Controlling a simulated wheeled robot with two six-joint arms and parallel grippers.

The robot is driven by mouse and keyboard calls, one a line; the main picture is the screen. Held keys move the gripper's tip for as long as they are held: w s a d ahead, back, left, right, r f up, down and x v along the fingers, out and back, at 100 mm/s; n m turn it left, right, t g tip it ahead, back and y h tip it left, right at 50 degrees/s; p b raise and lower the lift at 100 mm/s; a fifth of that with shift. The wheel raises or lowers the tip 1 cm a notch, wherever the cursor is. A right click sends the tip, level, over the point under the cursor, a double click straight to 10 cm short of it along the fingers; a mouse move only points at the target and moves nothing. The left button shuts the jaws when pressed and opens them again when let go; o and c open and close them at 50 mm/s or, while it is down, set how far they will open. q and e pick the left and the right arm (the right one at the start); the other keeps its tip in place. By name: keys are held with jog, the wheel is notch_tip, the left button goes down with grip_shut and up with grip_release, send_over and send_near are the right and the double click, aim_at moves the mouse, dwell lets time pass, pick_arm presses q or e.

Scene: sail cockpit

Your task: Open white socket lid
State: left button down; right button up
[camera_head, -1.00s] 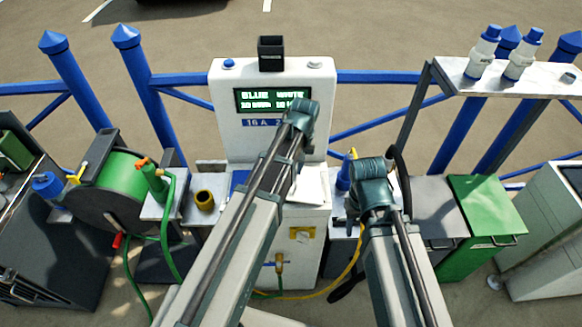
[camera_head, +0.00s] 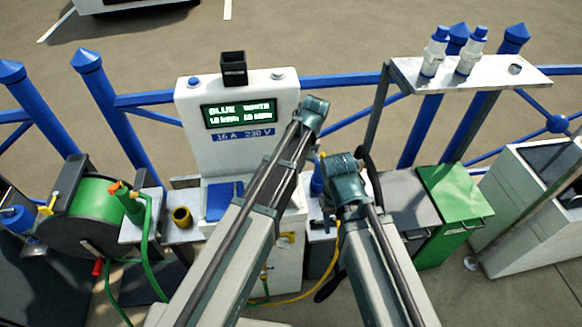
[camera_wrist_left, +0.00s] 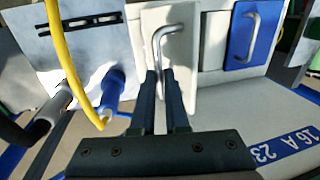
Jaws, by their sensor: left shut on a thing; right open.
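The white socket pedestal (camera_head: 190,140) stands ahead with a lit green display. The white lid with its metal bar handle (camera_wrist_left: 168,38) is at the upper middle of the left wrist view. My left gripper (camera_wrist_left: 160,75) is shut on that handle. In the head view my left arm covers the gripper and most of the lid. I cannot tell how far the lid is raised. The blue lid (camera_head: 224,200) beside it lies down; it also shows in the left wrist view (camera_wrist_left: 262,30). My right gripper (camera_head: 330,205) is open right of the pedestal, its fingers mostly hidden.
A green hose reel (camera_head: 95,205) stands at the left. A blue plug (camera_wrist_left: 112,88) and yellow cable (camera_wrist_left: 62,50) are close to my left gripper. A shelf (camera_head: 480,78) with white bottles and a green-lidded bin (camera_head: 455,195) are at the right. Blue railing runs behind.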

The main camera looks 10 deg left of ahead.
pick_arm(q)
jog(key=shift+w+d, duration=0.1)
jog(key=shift+d, duration=0.15)
dwell(0.3)
jog(key=c, duration=0.9)
grip_release()
jog(key=shift+w, duration=0.1)
jog(key=shift+r, duration=0.1)
jog(key=r+p, duration=0.4)
jog(key=d+r+p, duration=0.1)
jog(key=r+p, duration=0.4)
jog(key=d+r+p, duration=0.1)
jog(key=r+p, duration=0.3)
jog(key=shift+w+d+r+p, duration=0.2)
jog(key=shift+w+d+p, duration=0.1)
jog(key=shift+p, duration=0.1)
jog(key=shift+a+f, duration=0.1)
